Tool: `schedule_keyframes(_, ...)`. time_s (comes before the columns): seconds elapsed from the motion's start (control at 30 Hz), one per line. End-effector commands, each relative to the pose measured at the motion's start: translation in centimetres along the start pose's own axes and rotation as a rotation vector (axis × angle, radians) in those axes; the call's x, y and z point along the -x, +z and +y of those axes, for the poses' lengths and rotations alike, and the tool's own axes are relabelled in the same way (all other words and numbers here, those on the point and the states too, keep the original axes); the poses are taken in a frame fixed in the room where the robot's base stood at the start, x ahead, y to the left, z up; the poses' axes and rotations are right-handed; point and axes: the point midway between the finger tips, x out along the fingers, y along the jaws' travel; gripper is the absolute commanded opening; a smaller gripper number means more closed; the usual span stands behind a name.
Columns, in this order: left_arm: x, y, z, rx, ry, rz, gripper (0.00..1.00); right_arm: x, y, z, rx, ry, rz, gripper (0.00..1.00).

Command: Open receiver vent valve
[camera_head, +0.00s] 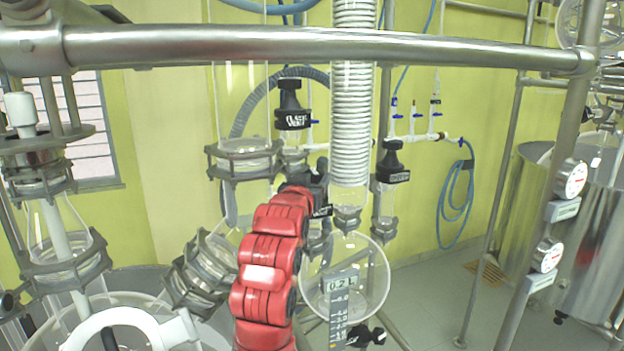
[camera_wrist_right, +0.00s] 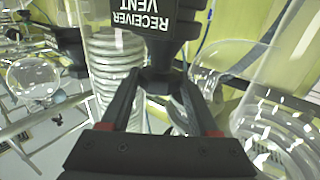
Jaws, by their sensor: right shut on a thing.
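The receiver vent valve is a black handle with a white-lettered plate reading "RECEIVER VENT" (camera_wrist_right: 152,18), upside down in the right wrist view. My right gripper (camera_wrist_right: 157,95) has its two dark fingers on either side of the handle's knob and is shut on it. In the head view my red right arm reaches up to the valve, with the gripper (camera_head: 314,178) just left of the coil column. Part of the valve's label (camera_head: 323,211) shows below the gripper; the arm and gripper hide much of the rest. My left gripper is not in view.
Another black labelled valve (camera_head: 292,110) stands above and left of the gripper, and one (camera_head: 393,165) to the right. The glass coil column (camera_head: 351,100) and round flask (camera_head: 358,275) are close by. A steel rail (camera_head: 300,45) crosses above.

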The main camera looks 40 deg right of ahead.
Motion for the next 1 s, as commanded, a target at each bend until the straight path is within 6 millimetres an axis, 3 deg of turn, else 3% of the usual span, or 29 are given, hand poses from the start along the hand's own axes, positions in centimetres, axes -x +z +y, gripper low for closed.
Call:
schedule_keyframes(0.27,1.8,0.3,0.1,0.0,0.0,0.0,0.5,0.1,0.3,0.1,-0.004,-0.027,0.005,0.06)
schedule_keyframes(0.7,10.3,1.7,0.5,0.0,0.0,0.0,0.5,-0.1,0.5,1.0,-0.002,-0.252,0.01,0.06)
schedule_keyframes(0.83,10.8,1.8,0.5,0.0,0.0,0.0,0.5,-0.3,0.2,1.2,0.001,-0.36,0.002,0.06)
schedule_keyframes(1.0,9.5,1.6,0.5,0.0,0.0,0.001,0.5,-0.5,-0.3,1.5,-0.001,-0.522,-0.004,0.06)
